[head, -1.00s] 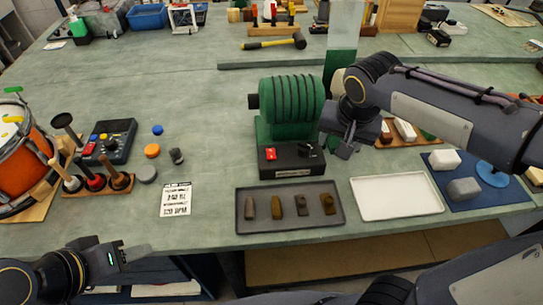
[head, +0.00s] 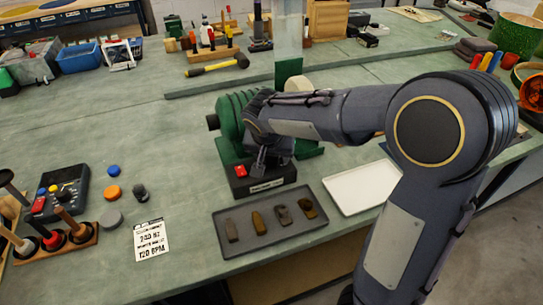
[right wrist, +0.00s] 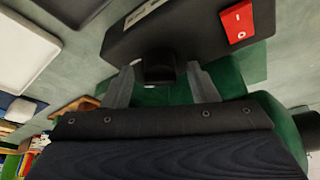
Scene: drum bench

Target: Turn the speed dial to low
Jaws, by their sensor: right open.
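A green ribbed motor (head: 228,120) stands on the bench with a black control box (head: 262,187) at its front. A red rocker switch (head: 240,171) sits at the box's left end and also shows in the right wrist view (right wrist: 238,22). My right gripper (head: 265,170) is at the box's front right and hides the dial in the head view. In the right wrist view, my right gripper (right wrist: 162,85) is open, with one finger on each side of the black dial (right wrist: 159,68). I cannot tell whether they touch it. The dial's setting is not readable. My left gripper is out of view.
A dark tray (head: 270,240) with several small pieces lies in front of the box. A white tray (head: 358,186) lies to its right. A printed card (head: 151,238), an orange disc (head: 111,192) and a button box (head: 62,190) are at left.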

